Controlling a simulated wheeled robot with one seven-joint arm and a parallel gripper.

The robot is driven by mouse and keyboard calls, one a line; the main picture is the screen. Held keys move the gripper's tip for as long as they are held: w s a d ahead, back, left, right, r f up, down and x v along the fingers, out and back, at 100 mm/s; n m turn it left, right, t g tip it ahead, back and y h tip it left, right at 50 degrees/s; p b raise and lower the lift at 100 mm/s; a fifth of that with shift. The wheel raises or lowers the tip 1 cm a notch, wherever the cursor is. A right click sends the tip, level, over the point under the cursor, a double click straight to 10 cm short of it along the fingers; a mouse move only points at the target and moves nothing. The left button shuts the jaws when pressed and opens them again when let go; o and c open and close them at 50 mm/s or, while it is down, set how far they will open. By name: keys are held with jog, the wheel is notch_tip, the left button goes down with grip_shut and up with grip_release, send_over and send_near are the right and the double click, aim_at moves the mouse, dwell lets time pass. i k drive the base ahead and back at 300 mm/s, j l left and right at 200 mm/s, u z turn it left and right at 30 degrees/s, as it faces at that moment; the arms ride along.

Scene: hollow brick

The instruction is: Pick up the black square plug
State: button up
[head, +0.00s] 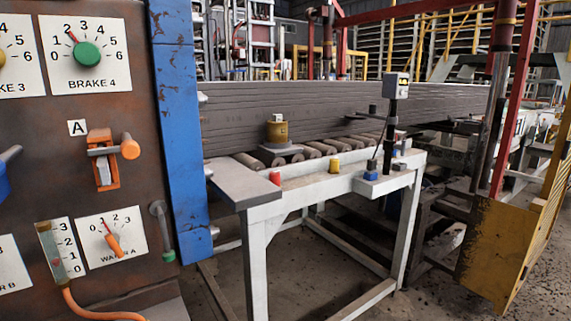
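My gripper is not in view. A small black upright piece (372,165) stands at a blue block on the right part of a white metal table's front rail (300,193). It may be the black square plug, but it is too small to be sure. Another small dark piece (373,110) shows farther back against the grey beam; I cannot tell its shape.
A rusty control panel (120,190) with a blue post (178,110) fills the left. A brass cylinder (277,133), red cap (275,178), yellow cap (334,164) and black post (390,135) are at the table. A yellow guard (500,245) stands right.

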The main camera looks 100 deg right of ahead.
aim_at(371, 165)
jog(key=k+l+z, duration=0.15)
jog(key=z, duration=0.25)
jog(key=k+l+z, duration=0.2)
jog(key=z, duration=0.15)
jog(key=k+l+z, duration=0.1)
jog(key=k+l, duration=0.55)
jog(key=l, duration=0.15)
jog(key=k+l+z, duration=0.15)
jog(key=k+l, duration=0.15)
jog(key=l, duration=0.15)
jog(key=k+l, duration=0.3)
jog(key=l, duration=0.15)
jog(key=z, duration=0.05)
